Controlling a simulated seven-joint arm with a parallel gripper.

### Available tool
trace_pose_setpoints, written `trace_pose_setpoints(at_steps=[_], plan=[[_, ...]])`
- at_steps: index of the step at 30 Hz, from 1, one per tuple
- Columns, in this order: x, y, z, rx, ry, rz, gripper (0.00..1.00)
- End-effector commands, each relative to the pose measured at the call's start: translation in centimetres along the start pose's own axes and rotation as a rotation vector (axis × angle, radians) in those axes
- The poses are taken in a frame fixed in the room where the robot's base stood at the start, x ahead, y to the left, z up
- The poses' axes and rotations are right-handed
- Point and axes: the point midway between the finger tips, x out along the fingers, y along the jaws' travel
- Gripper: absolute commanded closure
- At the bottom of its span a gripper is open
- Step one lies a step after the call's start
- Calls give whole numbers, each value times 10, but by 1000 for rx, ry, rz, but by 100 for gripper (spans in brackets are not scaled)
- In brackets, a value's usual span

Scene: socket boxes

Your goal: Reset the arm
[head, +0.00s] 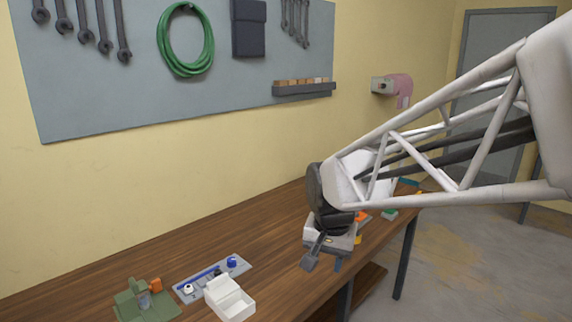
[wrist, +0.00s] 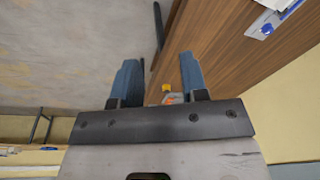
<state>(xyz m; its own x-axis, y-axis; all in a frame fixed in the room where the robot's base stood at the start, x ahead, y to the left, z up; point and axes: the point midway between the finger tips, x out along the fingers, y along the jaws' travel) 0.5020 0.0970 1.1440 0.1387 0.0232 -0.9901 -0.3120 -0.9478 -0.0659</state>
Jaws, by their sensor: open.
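My gripper (head: 323,262) hangs over the front edge of the wooden bench, toward the right part of the head view. In the wrist view my gripper (wrist: 157,75) shows two blue-grey fingers held wide apart, with nothing between them. My white truss arm reaches in from the right of the head view and hides part of the bench's far end.
The wooden bench (head: 190,243) holds a green fixture (head: 160,305), a grey plate with blue parts (head: 190,279) and a white open box (head: 232,300) at left. Small coloured items lie near my gripper, partly hidden. A tool board (head: 130,90) hangs behind. Mid-bench is clear.

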Motion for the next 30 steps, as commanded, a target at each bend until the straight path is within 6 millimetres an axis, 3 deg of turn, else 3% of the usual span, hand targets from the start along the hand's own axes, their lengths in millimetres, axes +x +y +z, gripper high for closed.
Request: trace_pose_setpoints(at_steps=[6, 18, 24, 30], plan=[[-15, 45, 32, -69, 25, -3, 60], [-26, 114, 95, -203, 69, 4, 60], [-26, 140, 125, -264, 88, 11, 60], [-24, 152, 141, -297, 97, 16, 60]])
